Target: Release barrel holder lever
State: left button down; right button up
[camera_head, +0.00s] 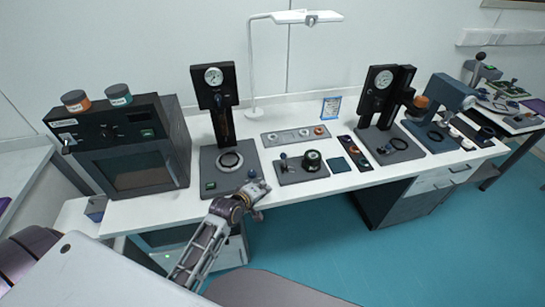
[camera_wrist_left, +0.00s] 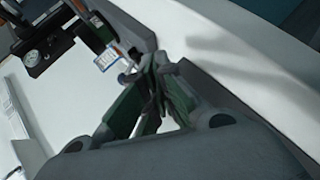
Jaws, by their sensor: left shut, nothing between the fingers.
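A small grey plate (camera_head: 300,175) lies near the front edge of the table. My left gripper (camera_head: 260,187) is to the left of this plate, over the front of a dark gauge stand's base. In the left wrist view its green fingers (camera_wrist_left: 156,92) are together with nothing visible between them. The lever cannot be made out clearly in that view. My right gripper is out of view.
A gauge press (camera_head: 213,88) stands behind my left gripper, and a dark oven-like box (camera_head: 130,150) is at the left. A flat panel (camera_head: 295,136) lies behind the small plate. A second gauge press (camera_head: 378,95) stands to the right.

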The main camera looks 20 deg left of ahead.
pick_arm(q)
jog(key=w+a+r+n+t, duration=0.1)
jog(key=w+n, duration=0.1)
jog(key=w+a+r+n+t, duration=0.1)
jog(key=n, duration=0.1)
jog(key=w+a+r+n+t, duration=0.1)
jog(key=w+r+n, duration=0.1)
jog(key=n, duration=0.1)
jog(key=shift+w+a+t+y, duration=0.1)
jog(key=shift+w+t+y, duration=0.2)
jog(key=shift+w+t, duration=0.1)
jog(key=shift+w, duration=0.1)
jog(key=shift+p+x, duration=0.4)
jog(key=shift+x, duration=4.45)
jog(key=shift+f, duration=0.15)
